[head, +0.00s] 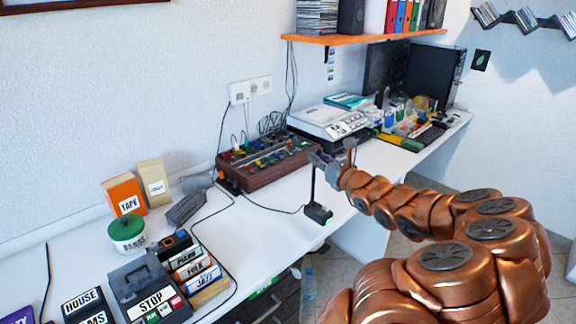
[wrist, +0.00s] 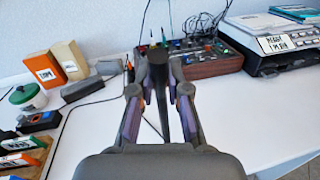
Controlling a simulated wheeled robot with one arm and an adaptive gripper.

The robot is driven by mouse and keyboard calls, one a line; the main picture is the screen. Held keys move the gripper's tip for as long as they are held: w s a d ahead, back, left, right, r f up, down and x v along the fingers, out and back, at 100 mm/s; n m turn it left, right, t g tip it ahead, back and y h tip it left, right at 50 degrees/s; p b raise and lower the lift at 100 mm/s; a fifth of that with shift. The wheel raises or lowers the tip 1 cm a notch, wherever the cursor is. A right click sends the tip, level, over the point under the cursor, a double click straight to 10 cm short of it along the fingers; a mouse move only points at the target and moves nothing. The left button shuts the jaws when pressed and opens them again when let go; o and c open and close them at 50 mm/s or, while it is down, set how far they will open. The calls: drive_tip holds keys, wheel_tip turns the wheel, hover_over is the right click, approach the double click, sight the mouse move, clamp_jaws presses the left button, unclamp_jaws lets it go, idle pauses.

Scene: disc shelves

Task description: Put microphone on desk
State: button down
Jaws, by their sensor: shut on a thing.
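The microphone (head: 318,213) is dark, with a small block-like base, a thin upright stem and a cable. In the head view it stands upright at the desk's front edge; I cannot tell whether its base touches the top. My gripper (head: 331,160) is shut on its upper part.
A brown mixer (head: 266,163) stands behind the microphone, with a white device (head: 330,122) to its right. Labelled boxes (head: 148,290), a green-lidded jar (head: 127,233) and a grey object (head: 186,207) fill the left. The desk between the mixer and front edge is mostly clear, crossed by cables.

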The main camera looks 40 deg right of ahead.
drive_tip(key=w+f+p, duration=0.2)
drive_tip(key=w+f, duration=0.2)
drive_tip(key=w, duration=0.8)
drive_tip(key=shift+f, duration=0.55)
drive_tip(key=c, duration=1.1)
unclamp_jaws()
drive_tip(key=shift+c, duration=0.2)
drive_tip(key=shift+r, duration=0.15)
drive_tip(key=b+v, duration=0.2)
drive_tip(key=v, duration=1)
